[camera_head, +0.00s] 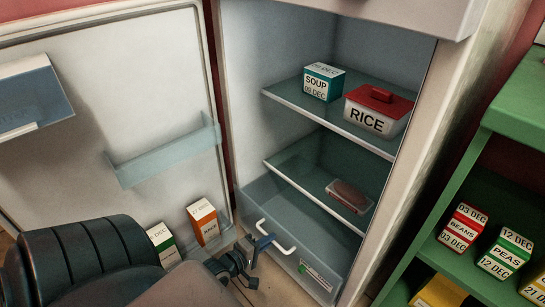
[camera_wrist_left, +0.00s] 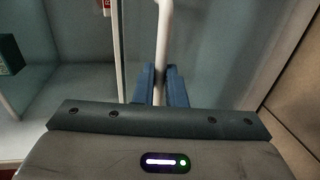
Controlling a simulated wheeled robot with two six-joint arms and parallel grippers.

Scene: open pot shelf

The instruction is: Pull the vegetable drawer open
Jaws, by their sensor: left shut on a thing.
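The vegetable drawer (camera_head: 318,263) is the clear bluish bin at the bottom of the open fridge, with a white bar handle (camera_head: 284,246) and a small label on its front. I cannot tell how far out it stands. My left gripper (camera_head: 262,245) is at the left part of this handle, shut on it. In the left wrist view the white handle (camera_wrist_left: 163,45) runs upright between the blue fingers of my left gripper (camera_wrist_left: 160,82). My right gripper is not in view.
The fridge door (camera_head: 110,90) stands open at left, with a carton (camera_head: 203,222) in its low bin. Above the drawer are a soup box (camera_head: 323,82), a rice container (camera_head: 377,108) and a small tray (camera_head: 350,196). A green shelf (camera_head: 515,105) with boxes stands at right.

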